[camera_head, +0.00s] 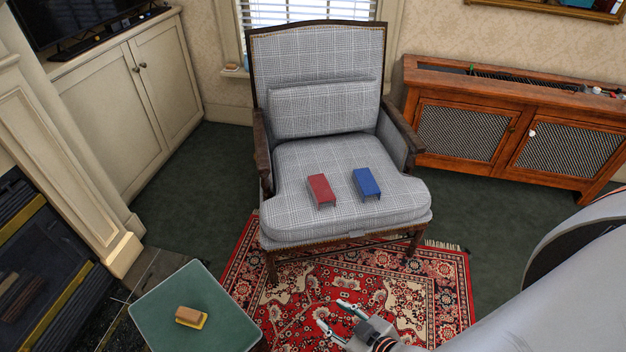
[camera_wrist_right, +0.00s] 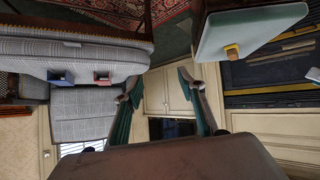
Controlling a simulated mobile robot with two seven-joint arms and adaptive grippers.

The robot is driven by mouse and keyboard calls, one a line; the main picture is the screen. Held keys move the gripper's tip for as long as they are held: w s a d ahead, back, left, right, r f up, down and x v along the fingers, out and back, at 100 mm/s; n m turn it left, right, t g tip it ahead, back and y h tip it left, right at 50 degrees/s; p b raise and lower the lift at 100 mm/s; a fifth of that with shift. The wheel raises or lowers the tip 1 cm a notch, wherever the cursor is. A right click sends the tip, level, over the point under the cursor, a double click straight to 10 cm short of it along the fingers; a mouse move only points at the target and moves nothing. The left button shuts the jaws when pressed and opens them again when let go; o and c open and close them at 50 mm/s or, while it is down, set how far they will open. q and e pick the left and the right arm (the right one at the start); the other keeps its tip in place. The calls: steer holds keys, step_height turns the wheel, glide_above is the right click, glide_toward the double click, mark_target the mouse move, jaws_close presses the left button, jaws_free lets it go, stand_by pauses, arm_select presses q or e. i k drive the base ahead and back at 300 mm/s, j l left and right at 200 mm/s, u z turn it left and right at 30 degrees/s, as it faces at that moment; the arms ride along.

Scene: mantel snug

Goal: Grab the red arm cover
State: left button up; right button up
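The red arm cover (camera_head: 321,190) lies on the seat cushion of the grey checked armchair (camera_head: 346,210), left of a blue arm cover (camera_head: 366,184). In the right wrist view the red cover (camera_wrist_right: 102,77) and the blue cover (camera_wrist_right: 61,77) also show on the chair, left of my fingers. My right gripper (camera_head: 333,317) is open and empty, in front of the chair and apart from the covers. In the right wrist view its two fingers (camera_wrist_right: 160,83) are spread with nothing between them. My left gripper is not in view.
A green-topped table (camera_head: 160,312) with a yellow-and-tan block (camera_head: 191,316) stands at the front left. A patterned rug (camera_head: 440,290) lies before the chair. A wooden cabinet (camera_head: 515,135) stands at the right. The chair's wooden armrests (camera_head: 262,150) flank the seat; above the covers is free room.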

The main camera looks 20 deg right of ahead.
mark_target(321, 190)
steer(key=i+l+z, duration=0.15)
steer(key=l, duration=0.25)
steer(key=i+l+z, duration=0.15)
steer(key=l, duration=0.25)
steer(key=i+l+z, duration=0.15)
steer(key=l, duration=0.25)
steer(key=i+l+z, duration=0.1)
steer(key=i+l, duration=0.3)
steer(key=i, duration=0.2)
